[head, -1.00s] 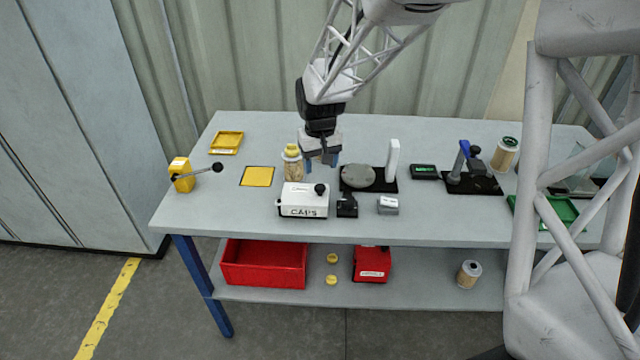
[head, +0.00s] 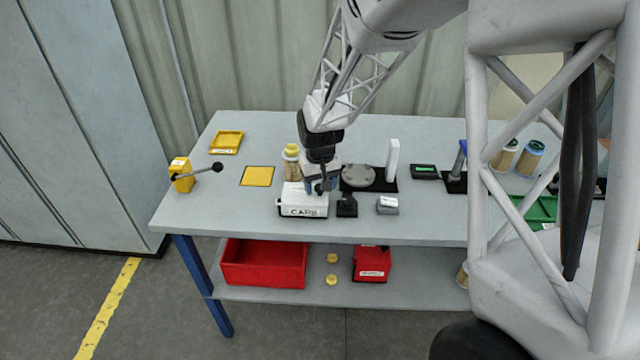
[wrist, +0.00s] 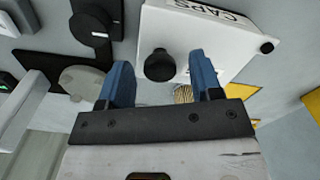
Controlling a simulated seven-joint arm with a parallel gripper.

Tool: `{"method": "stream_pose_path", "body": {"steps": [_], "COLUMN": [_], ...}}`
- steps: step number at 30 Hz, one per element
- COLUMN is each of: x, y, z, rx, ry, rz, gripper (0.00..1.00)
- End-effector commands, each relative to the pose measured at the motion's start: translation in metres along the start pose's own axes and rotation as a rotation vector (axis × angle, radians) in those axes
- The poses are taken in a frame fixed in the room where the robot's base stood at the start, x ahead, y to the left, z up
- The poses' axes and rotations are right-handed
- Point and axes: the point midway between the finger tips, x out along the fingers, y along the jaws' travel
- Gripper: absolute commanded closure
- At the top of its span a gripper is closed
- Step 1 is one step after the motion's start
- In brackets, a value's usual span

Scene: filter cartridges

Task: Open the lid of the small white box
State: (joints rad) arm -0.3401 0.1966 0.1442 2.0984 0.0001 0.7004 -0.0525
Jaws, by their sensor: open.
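The small white box (head: 302,208) marked CAPS stands near the front edge of the bench, its lid shut. It also shows in the wrist view (wrist: 205,35), upside down. A black knob (wrist: 159,66) sticks up from its lid. My gripper (head: 321,186) is low over the right part of the lid, at the knob. In the wrist view the blue fingers (wrist: 162,80) are apart, with the knob between their lines and a gap on each side. Whether the fingertips reach down around the knob cannot be told. In the head view the fingers partly hide the knob.
A capped filter cartridge (head: 292,165) stands just behind the box. A black fixture with a grey disc (head: 358,175) and a white upright (head: 392,160) is to the right. A small black device (head: 347,206) and a grey block (head: 387,205) stand right of the box.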

Motion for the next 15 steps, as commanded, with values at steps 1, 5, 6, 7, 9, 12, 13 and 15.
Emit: {"method": "stream_pose_path", "body": {"steps": [1,5,6,7,9,12,13,15], "x": [0.0000,-0.0001,-0.0001,-0.0001,-0.0001,-0.0001,-0.0002,-0.0002], "y": [0.0000,0.0000,0.0000,0.0000,0.0000,0.0000,0.0000,0.0000], "z": [0.0000,0.0000,0.0000,0.0000,0.0000,0.0000,-0.0001,-0.0001], "rx": [0.000,0.000,0.000,0.000,0.000,0.000,0.000,0.000], "ry": [0.000,0.000,0.000,0.000,0.000,0.000,0.000,0.000], "rz": [0.000,0.000,0.000,0.000,0.000,0.000,0.000,0.000], "gripper": [0.41,0.47,0.53,0.58,0.69,0.84,0.88,0.99]}}
